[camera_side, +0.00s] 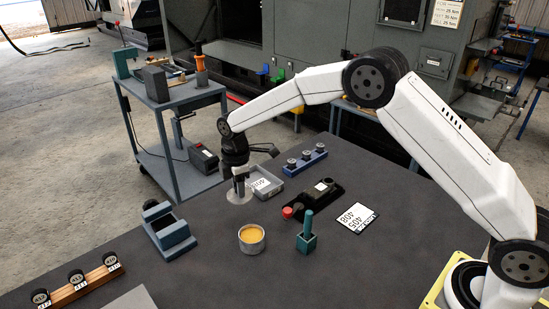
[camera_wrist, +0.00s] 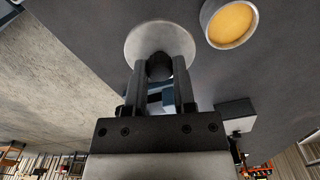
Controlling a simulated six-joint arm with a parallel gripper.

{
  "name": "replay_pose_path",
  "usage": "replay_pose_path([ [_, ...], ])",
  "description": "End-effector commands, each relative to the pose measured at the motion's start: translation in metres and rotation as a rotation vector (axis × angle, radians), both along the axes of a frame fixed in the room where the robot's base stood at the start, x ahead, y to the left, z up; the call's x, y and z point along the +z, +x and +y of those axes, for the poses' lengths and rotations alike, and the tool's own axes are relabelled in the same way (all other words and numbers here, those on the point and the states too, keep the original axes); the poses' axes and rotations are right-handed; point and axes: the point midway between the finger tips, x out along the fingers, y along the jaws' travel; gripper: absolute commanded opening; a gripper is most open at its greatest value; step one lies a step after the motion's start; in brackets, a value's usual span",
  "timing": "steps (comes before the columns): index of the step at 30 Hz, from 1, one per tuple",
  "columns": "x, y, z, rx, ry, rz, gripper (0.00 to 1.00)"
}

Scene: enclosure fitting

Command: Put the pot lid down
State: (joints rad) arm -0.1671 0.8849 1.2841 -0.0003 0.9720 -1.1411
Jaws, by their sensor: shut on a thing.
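The pot lid is a pale grey disc (camera_side: 237,197) with a dark knob. My gripper (camera_side: 239,178) is shut on the knob from above, behind and left of the pot in the side view. I cannot tell whether the disc touches the table. In the wrist view the lid (camera_wrist: 150,36) shows beyond the fingertips (camera_wrist: 160,68), which close around the knob. The pot (camera_side: 251,248) is a grey round container with yellow-orange contents, standing open on the table. It also shows at the upper right of the wrist view (camera_wrist: 207,22).
A grey tray (camera_side: 272,189) with a label stands just right of the lid. A blue-grey holder (camera_side: 175,238) is to the left. A green block with a handle (camera_side: 307,242) and a black fixture with a red knob (camera_side: 318,200) lie to the right. The dark table (camera_side: 205,275) is bare in front.

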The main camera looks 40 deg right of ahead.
Motion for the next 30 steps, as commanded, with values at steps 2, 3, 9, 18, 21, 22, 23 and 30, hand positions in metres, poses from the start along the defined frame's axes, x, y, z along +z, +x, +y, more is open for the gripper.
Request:
replay_pose_path([
  [2,-0.005,0.007,0.001,0.0,0.0,0.002,0.0],
  [3,-0.009,0.011,0.001,0.0,0.0,0.002,0.0],
  [9,-0.028,0.026,0.003,0.0,0.0,0.001,0.0],
  [18,-0.051,0.046,0.006,0.0,0.0,0.0,0.0],
  [21,-0.055,0.049,0.007,0.0,0.0,0.001,0.0],
  [22,-0.056,0.05,0.007,0.0,-0.001,0.001,0.0],
  [23,-0.057,0.05,0.007,0.0,0.0,0.002,0.0],
  [30,-0.058,0.052,0.007,0.0,0.0,0.0,0.0],
])
